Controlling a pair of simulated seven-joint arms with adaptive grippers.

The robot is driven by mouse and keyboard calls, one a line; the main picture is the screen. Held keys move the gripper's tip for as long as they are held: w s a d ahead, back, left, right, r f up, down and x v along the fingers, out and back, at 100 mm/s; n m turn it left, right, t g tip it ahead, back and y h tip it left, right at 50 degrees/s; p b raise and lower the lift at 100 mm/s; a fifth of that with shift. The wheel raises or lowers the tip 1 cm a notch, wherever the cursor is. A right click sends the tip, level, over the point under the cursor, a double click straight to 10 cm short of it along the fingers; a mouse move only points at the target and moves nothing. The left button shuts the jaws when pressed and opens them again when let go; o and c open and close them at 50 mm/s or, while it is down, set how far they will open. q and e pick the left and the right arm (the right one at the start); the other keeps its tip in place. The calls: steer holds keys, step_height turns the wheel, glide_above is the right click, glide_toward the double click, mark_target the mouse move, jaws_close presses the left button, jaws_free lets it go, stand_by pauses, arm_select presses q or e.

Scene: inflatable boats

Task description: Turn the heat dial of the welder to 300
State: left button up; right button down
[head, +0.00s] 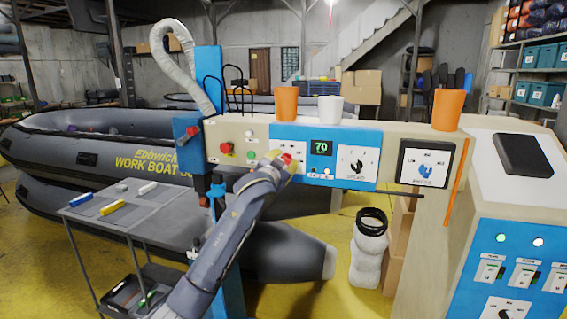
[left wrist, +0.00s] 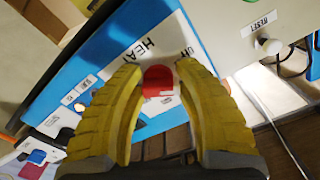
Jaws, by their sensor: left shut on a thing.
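The welder (head: 255,130) is a long beige machine with a blue control panel (head: 308,172). Its green-lit display (head: 321,147) reads 70. The heat dial is a red knob on a white plate marked HEAT in the left wrist view (left wrist: 158,82). My left gripper (head: 284,160) reaches up to the left part of the panel. In the left wrist view its yellow fingers (left wrist: 160,85) are closed around the red dial, one on each side. The fingers hide most of the dial's scale, and I cannot read its setting. My right gripper is not in view.
A black speed dial (head: 358,162) sits right of the display. Red and green buttons (head: 227,149) are on the left. Orange cups (head: 448,109) and a white cup (head: 330,109) stand on top. A grey boat (head: 90,150) and a side table (head: 125,208) are at left.

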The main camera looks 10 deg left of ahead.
arm_select(q)
steer(key=o, duration=1.2)
steer(key=s, duration=0.4)
steer(key=s+a, duration=0.1)
steer(key=s, duration=0.2)
steer(key=s+a, duration=0.1)
steer(key=s, duration=0.3)
steer(key=shift+s+a, duration=0.1)
steer(key=shift+s, duration=0.25)
